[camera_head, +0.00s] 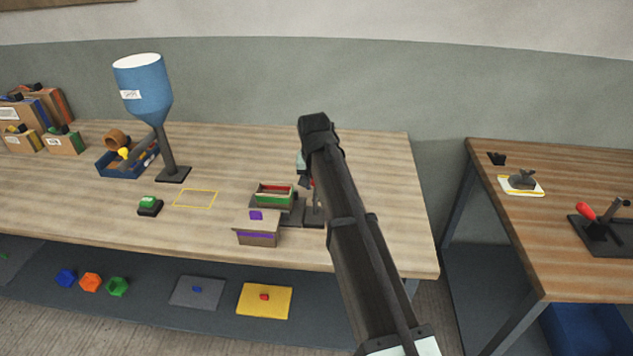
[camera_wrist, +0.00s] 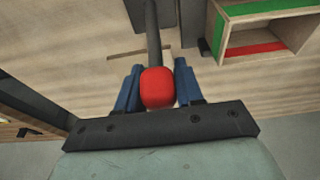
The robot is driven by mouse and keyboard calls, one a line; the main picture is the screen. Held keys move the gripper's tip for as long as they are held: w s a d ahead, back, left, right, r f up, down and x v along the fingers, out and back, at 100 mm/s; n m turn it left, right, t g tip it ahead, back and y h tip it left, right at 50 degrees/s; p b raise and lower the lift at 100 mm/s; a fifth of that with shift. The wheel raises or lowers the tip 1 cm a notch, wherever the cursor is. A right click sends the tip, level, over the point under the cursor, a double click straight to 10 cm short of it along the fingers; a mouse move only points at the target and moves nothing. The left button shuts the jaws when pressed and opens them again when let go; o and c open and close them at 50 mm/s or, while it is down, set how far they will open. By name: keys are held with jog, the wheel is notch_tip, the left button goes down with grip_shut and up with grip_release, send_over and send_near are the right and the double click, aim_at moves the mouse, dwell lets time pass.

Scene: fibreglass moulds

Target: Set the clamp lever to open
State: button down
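The clamp lever shows in the wrist view as a red knob (camera_wrist: 158,88) on a dark rod (camera_wrist: 153,35). The knob sits between the two blue fingers of my gripper (camera_wrist: 158,85), with no clear gap on either side, so my gripper looks shut on it. In the head view my gripper (camera_head: 305,172) is at the right end of the left bench, above the dark clamp base (camera_head: 313,212). My arm hides most of the lever there; only a sliver of red (camera_head: 312,183) shows.
An open box with red and green inner sides (camera_head: 274,196) stands left of the clamp, also in the wrist view (camera_wrist: 265,28). A cardboard box with a purple band (camera_head: 257,232) is in front. A blue hopper (camera_head: 145,88) stands farther left. Another red-handled device (camera_head: 586,211) is on the right table.

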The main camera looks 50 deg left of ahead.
aim_at(315, 203)
jog(key=c, duration=1.1)
grip_release()
jog(key=shift+s+d+f, duration=0.15)
jog(key=shift+d+f, duration=0.05)
jog(key=shift+f, duration=0.1)
jog(key=o, duration=0.3)
jog(key=shift+a+r, duration=0.1)
jog(key=shift+r, duration=0.15)
jog(key=shift+r, duration=0.55)
jog(key=v, duration=1.2)
jog(key=shift+r, duration=0.25)
